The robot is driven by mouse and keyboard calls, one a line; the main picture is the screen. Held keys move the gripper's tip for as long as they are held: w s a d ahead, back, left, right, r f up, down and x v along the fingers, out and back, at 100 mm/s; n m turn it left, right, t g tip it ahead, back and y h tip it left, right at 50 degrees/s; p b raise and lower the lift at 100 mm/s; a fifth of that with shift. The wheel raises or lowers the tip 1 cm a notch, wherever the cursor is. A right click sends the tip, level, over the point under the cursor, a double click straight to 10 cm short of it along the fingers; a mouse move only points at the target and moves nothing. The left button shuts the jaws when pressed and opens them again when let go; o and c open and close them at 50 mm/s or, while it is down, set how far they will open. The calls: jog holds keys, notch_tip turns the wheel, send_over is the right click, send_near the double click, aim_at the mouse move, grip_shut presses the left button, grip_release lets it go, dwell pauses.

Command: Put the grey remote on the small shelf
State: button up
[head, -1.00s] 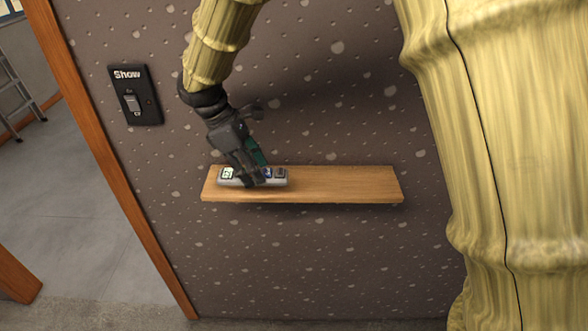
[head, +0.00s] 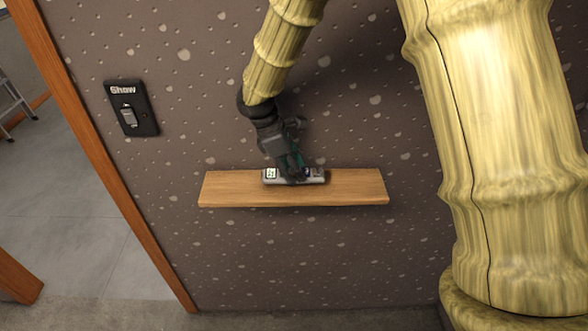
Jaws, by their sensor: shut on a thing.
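The grey remote (head: 270,175) is a small light-grey bar with a pale label at its left end and dark parts at its right. It lies lengthwise along the small shelf (head: 230,190), a plain wooden board on the wall, near the middle of its back half. I cannot tell whether it rests on the wood or is held just above it. My gripper (head: 296,178) reaches down from above and is shut on the remote around its middle. The fingers hide part of the remote.
A black switch plate marked "Show" (head: 131,108) is on the dark speckled wall, up and left of the shelf. A wooden door frame (head: 110,180) stands at the left, with a ladder (head: 15,105) beyond it. Both ends of the shelf are bare.

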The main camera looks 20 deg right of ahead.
jog(key=shift+f+p, duration=0.45)
jog(key=shift+f, duration=0.65)
jog(key=shift+f, duration=0.1)
jog(key=o, duration=1.2)
jog(key=b+v, duration=0.4)
jog(key=v, duration=0.8)
jog(key=shift+a, duration=0.1)
